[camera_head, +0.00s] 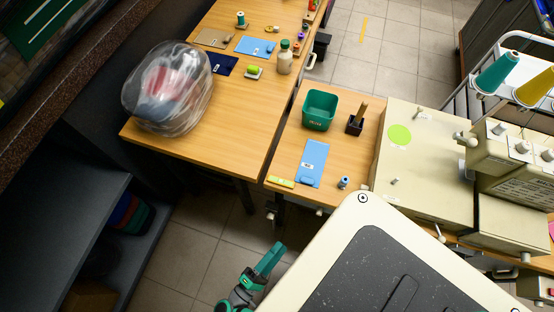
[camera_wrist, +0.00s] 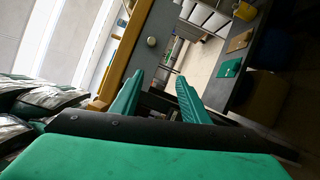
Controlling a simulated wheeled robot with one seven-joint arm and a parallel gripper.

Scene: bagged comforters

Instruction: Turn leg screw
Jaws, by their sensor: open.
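My gripper (camera_wrist: 158,92) is open and empty in the wrist view, its two green fingers apart with a gap between them. In the head view my gripper (camera_head: 270,258) hangs low, in front of and below the wooden table (camera_head: 286,160). A small round grey knob (camera_wrist: 152,41) on a dark upright part, possibly the leg screw, shows beyond the fingertips in the wrist view; they appear apart from it. In the head view a small light fitting (camera_head: 270,216) shows under the table's front left corner, near a dark leg. Its details are too small to tell.
A clear bag with a bundle (camera_head: 168,88) sits on the longer table (camera_head: 200,140). Dark shelves (camera_head: 70,210) are at left. Tiled floor is open below the tables.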

